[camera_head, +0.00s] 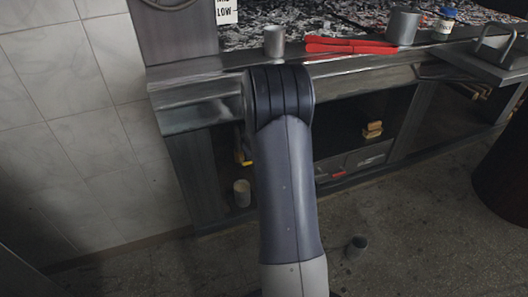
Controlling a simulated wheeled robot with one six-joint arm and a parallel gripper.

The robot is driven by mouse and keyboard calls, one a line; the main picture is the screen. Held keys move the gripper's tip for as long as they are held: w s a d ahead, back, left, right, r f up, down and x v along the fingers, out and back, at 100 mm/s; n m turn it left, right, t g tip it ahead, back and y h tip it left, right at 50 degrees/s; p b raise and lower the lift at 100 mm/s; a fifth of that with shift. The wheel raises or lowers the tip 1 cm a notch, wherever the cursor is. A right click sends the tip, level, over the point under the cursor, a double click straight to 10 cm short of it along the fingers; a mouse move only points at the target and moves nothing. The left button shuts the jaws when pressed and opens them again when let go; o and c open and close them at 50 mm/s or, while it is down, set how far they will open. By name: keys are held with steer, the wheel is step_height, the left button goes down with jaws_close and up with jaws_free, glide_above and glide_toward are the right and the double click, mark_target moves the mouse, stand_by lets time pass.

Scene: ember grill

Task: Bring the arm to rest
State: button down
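My arm (286,190) rises from the bottom middle of the head view up to a dark rounded joint at the edge of the grill counter (190,100). The rest of the arm beyond that joint is hidden or out of sight. My gripper does not show, so I cannot see whether it holds anything.
On the counter are a small metal cup (274,42), red-handled tongs (350,46), a larger grey cup (402,26) and a small jar (445,23). A tiled wall (60,130) stands left. Open floor lies right.

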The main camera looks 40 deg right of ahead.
steer(key=shift+s+a+r, duration=0.15)
steer(key=shift+s+r, duration=0.35)
steer(key=shift+r, duration=0.25)
steer(key=shift+f, duration=0.1)
